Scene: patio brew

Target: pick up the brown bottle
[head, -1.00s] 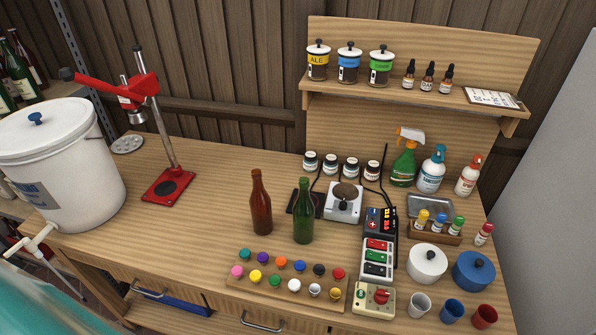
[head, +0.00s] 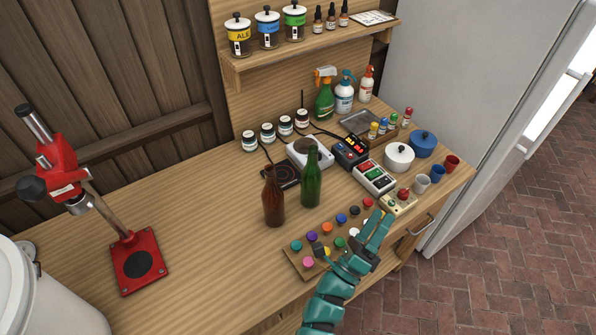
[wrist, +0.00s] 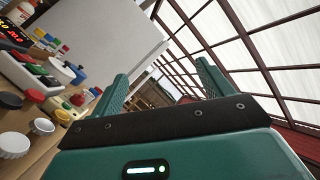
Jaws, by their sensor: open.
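The brown bottle (head: 273,196) stands upright on the wooden bench (head: 200,240) in the head view. A green bottle (head: 311,180) stands close to its right. My gripper (head: 382,226) is to the right of both bottles, over the right end of the cap board, and points away from the brown bottle. In the wrist view my gripper (wrist: 160,88) has its two fingers apart with nothing between them. The brown bottle does not show in the wrist view.
A cap board (head: 296,262) with several coloured caps lies in front of the bottles. A red bottle capper (head: 138,262) stands at left. A black coaster (head: 281,175) lies behind the brown bottle. A white pot (head: 399,158) stands at right.

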